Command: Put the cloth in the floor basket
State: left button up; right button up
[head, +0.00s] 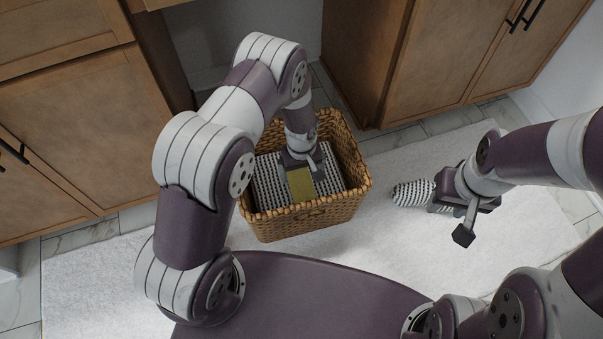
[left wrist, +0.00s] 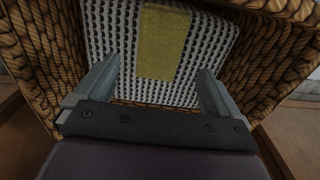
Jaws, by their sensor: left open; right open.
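The wicker floor basket (head: 312,213) stands on the rug in the head view; its woven wall (left wrist: 285,60) surrounds the left wrist view. Inside lies a flat black-and-white patterned piece (head: 268,185), also in the left wrist view (left wrist: 108,35). An olive-yellow rectangle (head: 301,184) lies on it, also seen from the left wrist (left wrist: 162,42). I cannot tell which is the cloth, or whether they are separate. My left gripper (head: 303,168) is inside the basket, open, its fingers (left wrist: 158,75) apart with nothing held. My right gripper (head: 452,212) is open above the rug, outside the basket.
A small black-and-white patterned object (head: 411,193) is beside my right gripper, left of it. The white rug (head: 380,247) is otherwise clear. Wooden cabinets stand behind, left (head: 78,130) and right (head: 440,60), with an open gap behind the basket.

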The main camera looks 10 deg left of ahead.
pick_arm(q)
jog(key=s+a+r+m+p, duration=0.1)
jog(key=s+a+r+m, duration=0.1)
jog(key=r, duration=0.8)
jog(key=s+a+r+m+p, duration=0.1)
jog(key=s+r, duration=0.1)
jog(key=r, duration=0.8)
jog(key=s+a+r+m+t, duration=0.1)
jog(key=s+a+r+m, duration=0.1)
jog(key=s+r, duration=0.5)
jog(key=s+m, duration=0.1)
jog(key=s, duration=0.2)
jog(key=shift+a+r, duration=0.15)
jog(key=shift+a, duration=0.25)
pick_arm(e)
notch_tip(320, 180, up, 3)
jog(key=shift+f, duration=0.1)
